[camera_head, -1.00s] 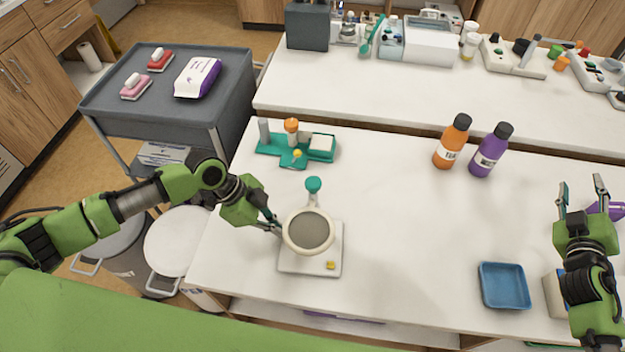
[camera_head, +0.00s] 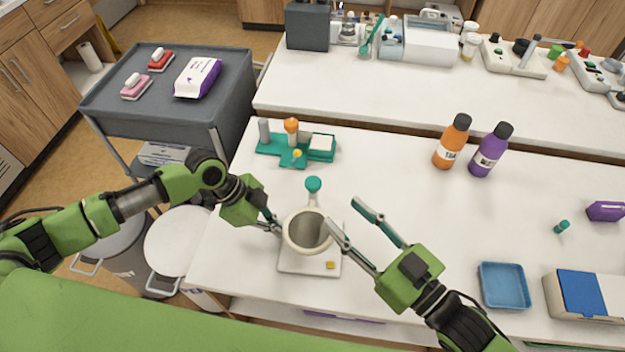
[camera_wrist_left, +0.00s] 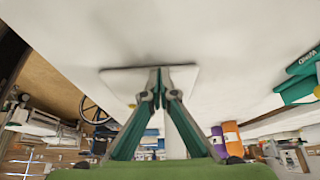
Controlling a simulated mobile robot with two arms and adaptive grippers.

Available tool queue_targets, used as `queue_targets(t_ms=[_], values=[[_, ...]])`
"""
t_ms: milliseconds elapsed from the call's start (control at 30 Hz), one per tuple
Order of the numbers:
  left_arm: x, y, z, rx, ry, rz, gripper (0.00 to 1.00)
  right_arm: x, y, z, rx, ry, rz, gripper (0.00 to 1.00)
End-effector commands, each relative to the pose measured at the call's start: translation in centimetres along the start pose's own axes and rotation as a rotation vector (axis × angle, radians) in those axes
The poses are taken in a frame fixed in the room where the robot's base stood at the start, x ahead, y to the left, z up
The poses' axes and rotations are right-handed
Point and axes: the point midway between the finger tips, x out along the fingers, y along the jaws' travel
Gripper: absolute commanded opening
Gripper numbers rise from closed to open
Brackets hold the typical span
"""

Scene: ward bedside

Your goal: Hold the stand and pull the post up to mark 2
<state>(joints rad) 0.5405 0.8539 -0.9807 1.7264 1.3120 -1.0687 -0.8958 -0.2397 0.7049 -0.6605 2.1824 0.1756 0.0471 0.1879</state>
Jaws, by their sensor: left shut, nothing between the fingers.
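The stand has a flat white base plate (camera_head: 300,264) on the table's front left. A round cream-rimmed top (camera_head: 290,232) with a grey inside sits over it and hides the post and any marks. A teal knob (camera_head: 313,184) sticks out behind the round top. My left gripper (camera_head: 278,230) is at the left side of the stand, under the rim. In the left wrist view, its fingertips (camera_wrist_left: 160,75) meet in front of the plate (camera_wrist_left: 120,82). My right gripper (camera_head: 344,211) is open, with one finger over the rim's right side and the other apart behind it.
A teal rack (camera_head: 268,147) stands behind the stand. An orange bottle (camera_head: 449,148) and a purple bottle (camera_head: 488,155) stand farther back. A blue tray (camera_head: 504,286) and a box (camera_head: 582,297) are at the right front. The table's middle is clear.

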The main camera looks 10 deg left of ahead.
Motion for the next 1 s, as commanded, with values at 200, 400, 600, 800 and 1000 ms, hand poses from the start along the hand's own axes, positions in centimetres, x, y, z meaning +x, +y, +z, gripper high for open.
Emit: queue_targets(t_ms=[200, 400, 600, 800, 1000], values=[[0.0, 0.0, 0.0, 0.0, 0.001, 0.0, 0.0, 4.0, 0.1, -0.2, -0.004, 0.005, 0.0, 0.39], [0.0, 0.0, 0.0, 0.0, 0.0, 0.0, 0.0, 7.9, 0.1, -0.1, -0.005, 0.003, 0.002, 0.39], [0.0, 0.0, 0.0, 0.0, 0.0, 0.0, 0.0, 10.3, 0.1, 0.0, -0.005, 0.0, 0.002, 0.39], [0.0, 0.0, 0.0, 0.0, 0.0, 0.0, 0.0, 10.9, 0.1, 0.1, -0.005, -0.002, 0.001, 0.39], [0.0, 0.0, 0.0, 0.0, 0.001, 0.0, 0.0, 10.9, 0.1, 0.1, -0.005, -0.002, 0.002, 0.36]])
